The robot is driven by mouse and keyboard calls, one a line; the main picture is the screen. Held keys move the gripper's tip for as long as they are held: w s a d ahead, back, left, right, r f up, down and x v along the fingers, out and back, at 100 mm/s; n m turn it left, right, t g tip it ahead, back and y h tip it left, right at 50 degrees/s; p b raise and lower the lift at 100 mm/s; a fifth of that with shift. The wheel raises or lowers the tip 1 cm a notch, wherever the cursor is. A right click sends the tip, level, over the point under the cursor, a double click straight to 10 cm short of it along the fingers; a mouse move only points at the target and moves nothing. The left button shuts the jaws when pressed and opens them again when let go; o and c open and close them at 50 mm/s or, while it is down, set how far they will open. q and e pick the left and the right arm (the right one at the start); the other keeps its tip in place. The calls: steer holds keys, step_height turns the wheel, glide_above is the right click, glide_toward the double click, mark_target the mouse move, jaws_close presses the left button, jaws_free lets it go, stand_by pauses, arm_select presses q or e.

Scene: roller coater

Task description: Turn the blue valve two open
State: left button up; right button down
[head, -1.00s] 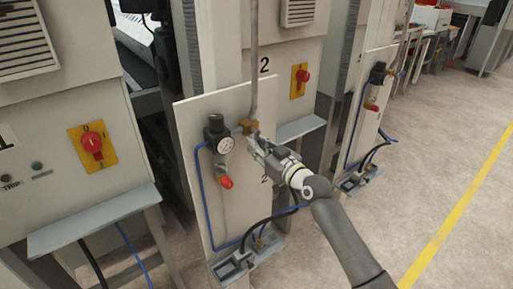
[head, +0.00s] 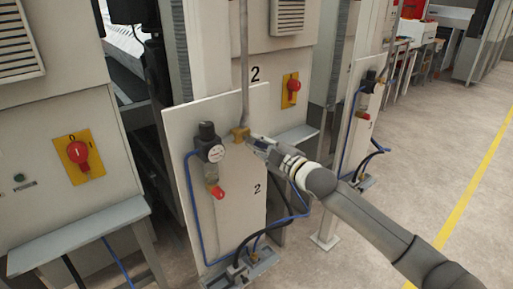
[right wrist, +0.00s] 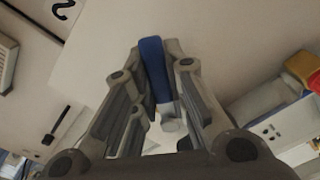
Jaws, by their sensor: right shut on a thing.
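The blue valve handle (right wrist: 153,65) shows in the right wrist view, between the two fingers of my right gripper (right wrist: 157,82). The fingers are shut on the handle from both sides. In the head view my right gripper (head: 257,143) is at the brass valve body (head: 241,134), on the pipe at the top of the pale panel (head: 238,195) marked 2. The handle itself is hidden by the gripper there. My left gripper is out of view.
Blue hoses run down the panel. A similar panel (head: 358,125) stands farther right. The floor at right is clear, with a yellow line (head: 470,196).

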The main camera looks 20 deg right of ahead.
steer(key=r+n, duration=0.1)
steer(key=n+p, duration=0.1)
steer(key=n, duration=0.1)
steer(key=shift+w+d+r+n, duration=0.1)
steer(key=shift+d+r+n, duration=0.2)
steer(key=shift+r, duration=0.05)
steer(key=shift+d+r+n+p, duration=0.1)
steer(key=shift+r+n+p, duration=0.2)
steer(key=shift+n+p, duration=0.45)
steer(key=shift+r+n+p, duration=0.25)
steer(key=shift+n+p, duration=0.1)
steer(key=shift+n, duration=0.7)
steer(key=c, duration=1.4)
jaws_free()
steer(key=shift+v, duration=5.95)
